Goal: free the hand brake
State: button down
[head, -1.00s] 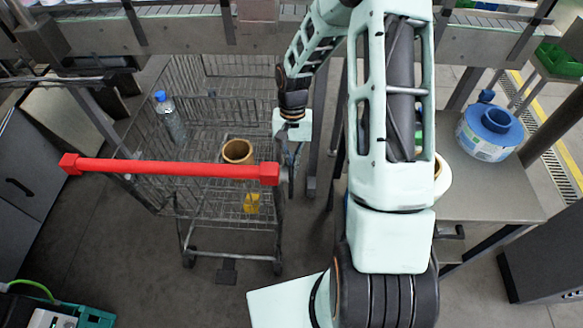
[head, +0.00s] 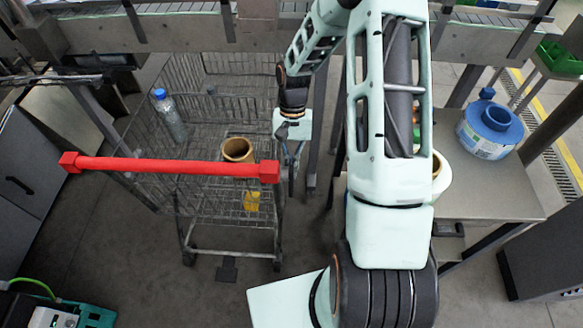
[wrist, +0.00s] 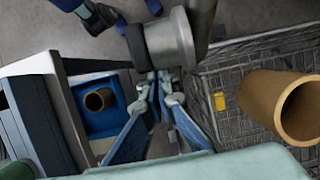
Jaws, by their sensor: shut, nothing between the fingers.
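The cart's red handle bar (head: 170,167) runs across the left half of the head view. My gripper (head: 292,172) points down just right of the bar's right end, beside the cart frame. In the wrist view my gripper (wrist: 159,78) has its fingertips close together with nothing between them. A grey cylindrical metal part with a dark collar (wrist: 172,40) lies just beyond the fingertips; I cannot tell whether they touch it. No hand brake lever can be made out clearly; the area by the bar's right end is small and partly covered by my gripper.
The wire cart (head: 205,195) holds a brown cardboard core (head: 237,150), a bottle with a blue cap (head: 170,116) and a yellow item (head: 252,202). A metal table (head: 480,190) with a blue-topped container (head: 490,130) stands right. Open floor lies in front of the cart.

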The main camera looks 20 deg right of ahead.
aim_at(290, 190)
jog(key=shift+f, duration=0.1)
jog(key=g+b, duration=0.1)
jog(key=s+f+g+y+b, duration=0.1)
jog(key=g, duration=0.1)
jog(key=s+g, duration=0.1)
jog(key=g, duration=0.1)
jog(key=shift+a+f+y+b, duration=0.3)
jog(key=shift+b, duration=0.1)
jog(key=shift+s+a+r+b, duration=0.2)
jog(key=shift+s+b, duration=0.25)
jog(key=shift+s, duration=0.15)
jog(key=shift+s+a+r+b, duration=0.1)
jog(key=shift+s+a+b, duration=0.1)
jog(key=shift+s+b, duration=0.3)
jog(key=shift+s, duration=0.2)
dwell(0.8)
